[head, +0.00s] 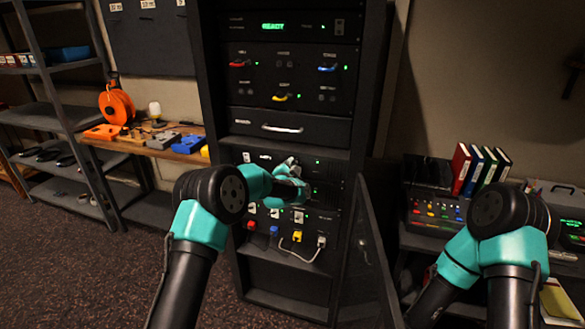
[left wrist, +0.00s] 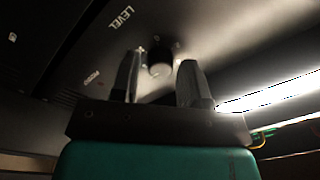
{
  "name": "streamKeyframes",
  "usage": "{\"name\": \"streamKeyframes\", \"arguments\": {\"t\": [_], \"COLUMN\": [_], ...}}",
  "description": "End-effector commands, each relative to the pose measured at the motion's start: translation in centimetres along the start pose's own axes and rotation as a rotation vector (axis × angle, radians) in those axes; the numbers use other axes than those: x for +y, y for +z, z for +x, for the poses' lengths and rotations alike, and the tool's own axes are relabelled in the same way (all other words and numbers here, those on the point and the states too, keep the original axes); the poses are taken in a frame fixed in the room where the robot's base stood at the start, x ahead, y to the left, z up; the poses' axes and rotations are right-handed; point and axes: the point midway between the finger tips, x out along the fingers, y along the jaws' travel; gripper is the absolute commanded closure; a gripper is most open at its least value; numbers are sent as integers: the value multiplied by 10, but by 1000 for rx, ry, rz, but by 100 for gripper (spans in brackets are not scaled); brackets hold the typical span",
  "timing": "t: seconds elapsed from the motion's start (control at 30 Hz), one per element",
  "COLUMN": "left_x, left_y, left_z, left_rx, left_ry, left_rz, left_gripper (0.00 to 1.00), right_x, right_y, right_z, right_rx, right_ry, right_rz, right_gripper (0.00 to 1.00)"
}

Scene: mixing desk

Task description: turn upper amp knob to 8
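The upper amp (head: 262,157) is a black panel in the rack, partly hidden behind my left arm in the head view. My left gripper (head: 294,168) is in front of its right part. In the left wrist view a dark round knob (left wrist: 160,62) shows on a panel marked LEVEL. My left gripper (left wrist: 161,82) has its two fingers apart, one on either side of the knob in the picture. I cannot tell whether they touch it. The knob's pointer and setting cannot be read. My right arm is at the right in the head view, its gripper out of view.
An open rack door (head: 362,250) stands to the right of my left gripper. A drawer with a silver handle (head: 282,128) is above. A bright strip light (left wrist: 275,92) shows in the left wrist view.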

Motion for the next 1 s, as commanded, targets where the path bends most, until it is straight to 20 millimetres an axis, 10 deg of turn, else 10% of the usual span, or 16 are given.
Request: {"name": "streamKeyframes", "arguments": {"t": [0.53,1.0], "left_x": [-1,-1], "left_y": [-1,0], "left_z": [-7,-65], "left_rx": [1,0], "left_ry": [-2,1], "left_rz": [0,0], "left_gripper": [48,48], "right_x": [0,0], "right_y": [0,0], "right_z": [0,0], "right_rx": [0,0], "right_ry": [0,0], "right_rz": [0,0], "right_gripper": [57,57]}}
